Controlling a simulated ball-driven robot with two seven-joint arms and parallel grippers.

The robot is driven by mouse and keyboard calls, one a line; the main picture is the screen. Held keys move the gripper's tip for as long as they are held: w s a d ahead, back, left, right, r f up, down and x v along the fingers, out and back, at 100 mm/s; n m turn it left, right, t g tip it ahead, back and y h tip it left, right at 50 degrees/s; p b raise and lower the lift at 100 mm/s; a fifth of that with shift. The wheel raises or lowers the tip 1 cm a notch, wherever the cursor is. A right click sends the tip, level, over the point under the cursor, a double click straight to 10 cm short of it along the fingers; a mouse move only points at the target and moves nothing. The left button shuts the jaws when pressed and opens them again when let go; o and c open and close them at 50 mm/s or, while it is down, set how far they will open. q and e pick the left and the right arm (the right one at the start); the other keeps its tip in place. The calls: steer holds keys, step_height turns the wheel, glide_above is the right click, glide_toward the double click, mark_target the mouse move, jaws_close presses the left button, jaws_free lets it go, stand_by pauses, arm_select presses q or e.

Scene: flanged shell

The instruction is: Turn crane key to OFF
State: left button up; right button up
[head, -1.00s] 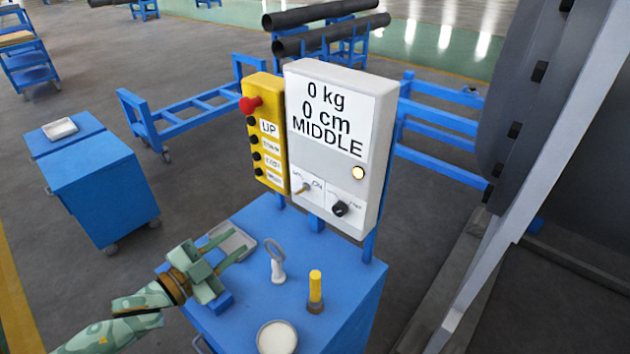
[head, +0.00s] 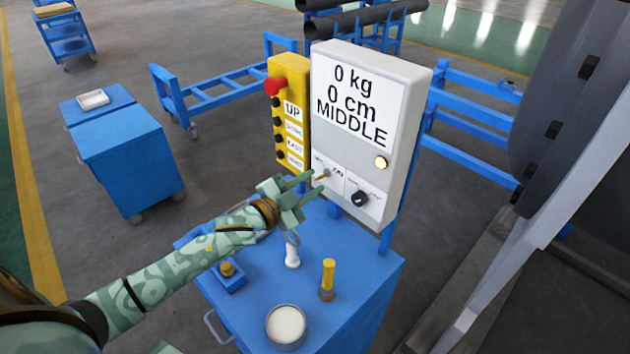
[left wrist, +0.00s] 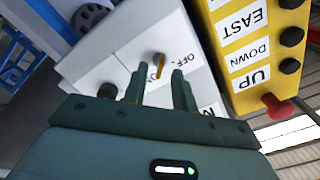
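The brass crane key (head: 322,175) sticks out of the lower left of the grey control box (head: 404,130), by an ON label. It also shows in the left wrist view (left wrist: 159,64), near an OFF label; its exact setting is hard to tell. My left gripper (head: 314,184) is open, its fingers just in front of the key. In the left wrist view the key shows in the gap between the two fingertips (left wrist: 158,78), and no grip on it is visible. My right gripper is not in view.
A black knob (head: 359,199) sits right of the key. The yellow pendant (head: 290,125) with a red button (head: 275,86) hangs left of the box. Below, the blue cart (head: 350,290) holds a yellow-topped peg (head: 328,278), a white ring-topped piece (head: 292,252) and a round dish (head: 286,325).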

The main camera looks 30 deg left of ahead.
arm_select(q)
steer(key=shift+x, duration=1)
jaws_close()
